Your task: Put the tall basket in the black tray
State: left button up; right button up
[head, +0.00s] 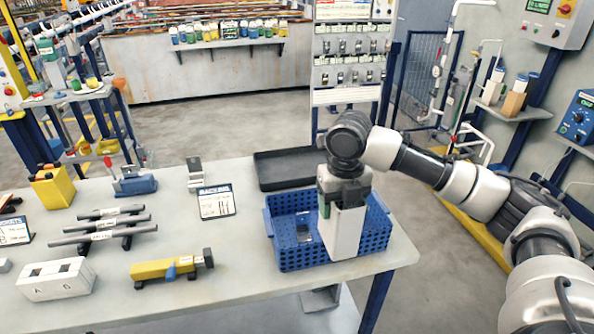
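A blue perforated basket (285,250) stands near the right end of the white table. I take it to be the tall basket. The black tray (270,179) lies flat on the table just behind it and looks empty where I can see it. My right arm comes in from the right, and my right gripper (342,232) points down over the basket's right part. Its fingertips are not distinguishable, so I cannot tell whether it grips the basket. My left gripper is not in view.
To the left on the table are a labelled sign (216,203), dark bars (110,225), a yellow tool (165,268), a white block (56,280) and a blue fixture (134,182). The table's right edge is close to the basket. Bare tabletop lies left of the basket.

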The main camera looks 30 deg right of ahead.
aim_at(299, 173)
jog(key=i+l, duration=0.2)
jog(key=i, duration=0.3)
jog(key=i+l, duration=0.15)
jog(key=i, duration=0.3)
